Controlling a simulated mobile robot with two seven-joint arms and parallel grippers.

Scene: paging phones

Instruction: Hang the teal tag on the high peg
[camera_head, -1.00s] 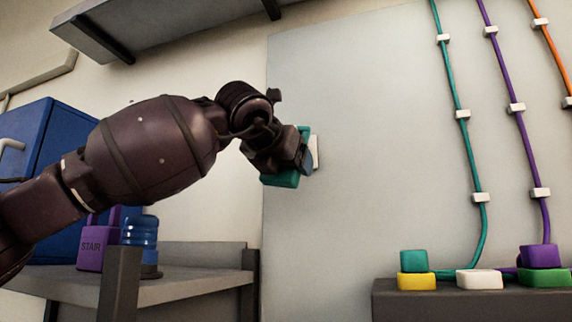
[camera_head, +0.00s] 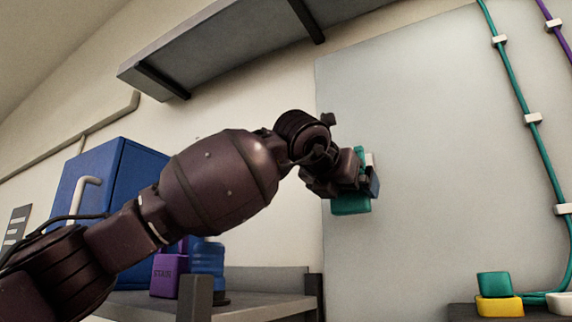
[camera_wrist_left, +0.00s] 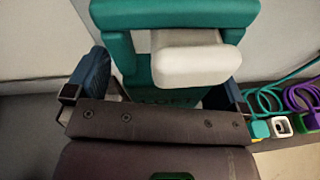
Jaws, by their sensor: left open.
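The teal tag (camera_head: 350,205) is upright at the grey wall panel, partly hidden by my left gripper (camera_head: 368,182) in the head view. In the left wrist view the teal tag (camera_wrist_left: 180,15) shows its loop, and a white peg (camera_wrist_left: 197,62) sticks out through the opening below the loop's top bar. The peg shows as a small pale patch (camera_head: 369,160) in the head view. My left gripper (camera_wrist_left: 160,88) is open, with a blue-padded finger on each side of the tag's body. My right gripper is not in view.
A purple tag (camera_head: 169,273) and a blue jar (camera_head: 208,258) stand on a low shelf near a blue cabinet (camera_head: 120,180). A grey shelf (camera_head: 230,40) hangs above. Teal and yellow blocks (camera_head: 497,295) sit lower right, below a teal cable (camera_head: 540,150).

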